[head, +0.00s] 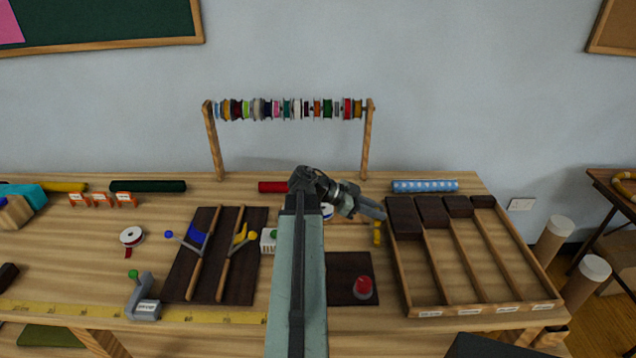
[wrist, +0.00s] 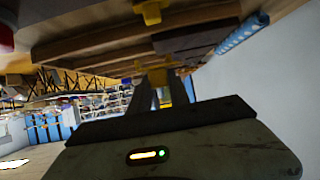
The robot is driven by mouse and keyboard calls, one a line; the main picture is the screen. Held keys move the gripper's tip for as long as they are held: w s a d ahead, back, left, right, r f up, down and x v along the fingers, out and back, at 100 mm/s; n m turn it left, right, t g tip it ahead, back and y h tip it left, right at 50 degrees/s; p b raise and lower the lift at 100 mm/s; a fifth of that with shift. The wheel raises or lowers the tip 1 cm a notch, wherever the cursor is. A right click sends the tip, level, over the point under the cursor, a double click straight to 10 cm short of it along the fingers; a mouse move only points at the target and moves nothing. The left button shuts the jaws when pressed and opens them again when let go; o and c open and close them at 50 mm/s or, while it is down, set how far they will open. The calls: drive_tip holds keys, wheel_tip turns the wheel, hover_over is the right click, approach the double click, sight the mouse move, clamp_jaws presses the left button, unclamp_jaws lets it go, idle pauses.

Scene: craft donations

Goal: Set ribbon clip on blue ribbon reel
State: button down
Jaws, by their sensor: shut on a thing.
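My gripper (head: 382,212) is at the end of my arm, above the table just left of the wooden tray. In the wrist view my gripper (wrist: 160,88) is shut on a small yellow piece (wrist: 158,75), which looks like the ribbon clip. Yellow also shows just below the fingertips in the head view (head: 377,233); I cannot tell whether it is the held piece or another. A white reel with blue on it (head: 327,212), likely the blue ribbon reel, is mostly hidden behind my arm, left of my gripper.
The compartment tray (head: 402,275) stands close to the right of my gripper. A dark mat with a red-topped thing (head: 363,287) lies in front. A ribbon rack (head: 212,140) stands at the back.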

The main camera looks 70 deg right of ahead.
sight(327, 211)
drive_tip(key=shift+w, duration=0.15)
drive_tip(key=w+d+r+n+t+h+p, duration=0.1)
drive_tip(key=w+d+n+t+h, duration=0.25)
drive_tip(key=w, duration=0.55)
drive_tip(key=w+d+r+n+t+h+p, duration=0.15)
drive_tip(key=w+n, duration=0.25)
drive_tip(key=w, duration=0.4)
drive_tip(key=shift+m, duration=0.25)
drive_tip(key=f+b, duration=0.9)
drive_tip(key=shift+s+d+f+b, duration=0.15)
drive_tip(key=shift+d+f+b, duration=0.1)
drive_tip(key=shift+f+b, duration=0.05)
drive_tip(key=c, duration=1.1)
unclamp_jaws()
drive_tip(key=shift+c, duration=0.2)
